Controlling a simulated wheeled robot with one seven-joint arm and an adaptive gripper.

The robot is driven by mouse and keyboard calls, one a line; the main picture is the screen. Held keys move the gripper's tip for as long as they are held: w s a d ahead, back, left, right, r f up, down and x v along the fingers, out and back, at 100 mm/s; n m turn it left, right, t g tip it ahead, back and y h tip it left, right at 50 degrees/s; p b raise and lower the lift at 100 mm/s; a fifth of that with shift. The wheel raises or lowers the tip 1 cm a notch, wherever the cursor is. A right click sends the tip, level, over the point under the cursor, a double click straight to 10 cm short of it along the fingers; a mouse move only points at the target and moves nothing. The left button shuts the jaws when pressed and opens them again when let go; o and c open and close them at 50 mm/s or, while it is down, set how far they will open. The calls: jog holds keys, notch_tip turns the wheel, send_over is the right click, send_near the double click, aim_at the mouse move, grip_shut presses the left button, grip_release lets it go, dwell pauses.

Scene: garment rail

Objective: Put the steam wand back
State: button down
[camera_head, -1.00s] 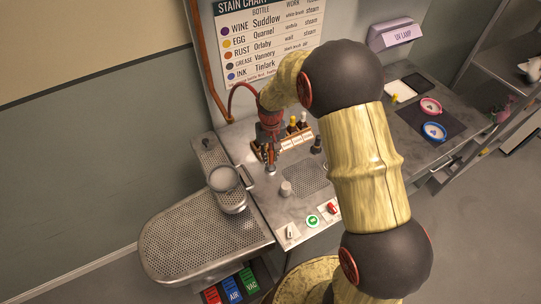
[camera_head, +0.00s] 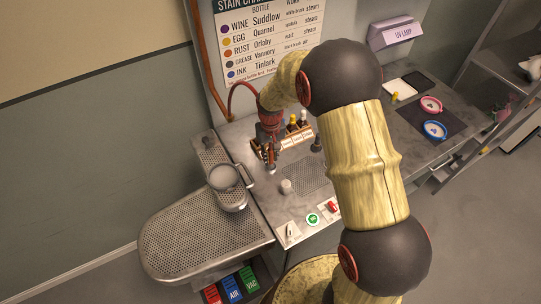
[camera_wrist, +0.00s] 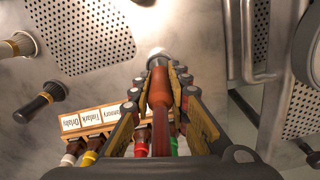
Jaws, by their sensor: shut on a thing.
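The steam wand (camera_wrist: 160,92) is a red-brown handle with a pale round tip, held between my gripper's fingers in the wrist view. My gripper (camera_wrist: 160,84) is shut on it, above the grey worktop. In the head view, my gripper (camera_head: 266,150) points down beside the bottle rack, and the wand is mostly hidden by the fingers. A red hose (camera_head: 234,91) curves from near my wrist toward the wall. I cannot tell which fitting is the wand's holder.
A rack of labelled bottles (camera_head: 297,140) stands close to my gripper. A steel pan-like part with a handle (camera_head: 224,177) sits at left, above a perforated board (camera_head: 190,240). A pale knob (camera_head: 286,186) and buttons (camera_head: 312,218) are on the worktop. The UV lamp (camera_head: 396,32) is at right.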

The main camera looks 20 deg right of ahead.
aim_at(270, 148)
jog(key=c, duration=1.6)
grip_release()
jog(key=o, duration=0.3)
jog(key=shift+r, duration=0.15)
jog(key=shift+r+p, duration=2.4)
jog(key=shift+r, duration=1.25)
